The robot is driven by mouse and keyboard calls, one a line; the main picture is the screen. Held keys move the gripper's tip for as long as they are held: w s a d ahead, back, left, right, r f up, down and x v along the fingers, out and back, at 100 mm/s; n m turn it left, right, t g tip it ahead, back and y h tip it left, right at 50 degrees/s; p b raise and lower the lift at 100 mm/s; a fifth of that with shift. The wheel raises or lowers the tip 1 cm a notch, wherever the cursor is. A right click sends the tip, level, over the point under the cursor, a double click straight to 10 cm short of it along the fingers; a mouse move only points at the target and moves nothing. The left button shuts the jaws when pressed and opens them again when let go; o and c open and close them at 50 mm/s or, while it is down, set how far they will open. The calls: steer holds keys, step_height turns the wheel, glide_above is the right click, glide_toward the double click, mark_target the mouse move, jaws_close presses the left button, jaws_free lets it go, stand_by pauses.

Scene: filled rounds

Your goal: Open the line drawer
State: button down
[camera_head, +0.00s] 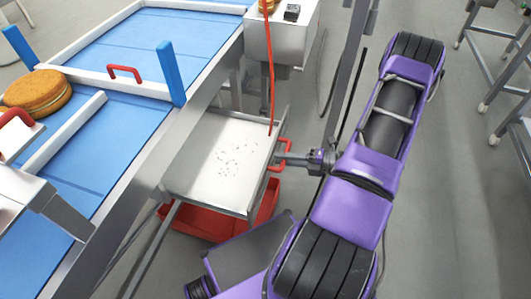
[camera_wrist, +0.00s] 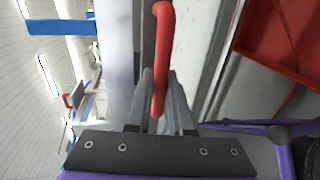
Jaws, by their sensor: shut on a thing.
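The line drawer (camera_head: 215,165) is a shallow metal tray under the blue conveyor. It stands pulled out to the right of the conveyor frame, with small dark crumbs scattered on its floor. Its red handle (camera_head: 277,160) is on the drawer's right-hand front. My gripper (camera_head: 284,158) reaches in from the right and is shut on the handle. In the wrist view the red handle (camera_wrist: 161,50) runs between the two grey fingers (camera_wrist: 160,95). The finger pads' contact is partly hidden by the handle.
A red bin (camera_head: 225,226) sits below the drawer. A blue conveyor (camera_head: 105,135) with white rails and a round filled cake (camera_head: 38,92) is at left. A metal box (camera_head: 283,35) stands behind, with a red cable hanging down. Open floor lies right of my arm.

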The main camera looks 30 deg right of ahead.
steer(key=shift+v, duration=0.85)
steer(key=shift+f, duration=0.2)
steer(key=c, duration=0.8)
jaws_free()
steer(key=v, duration=1.7)
steer(key=shift+s+d, duration=0.1)
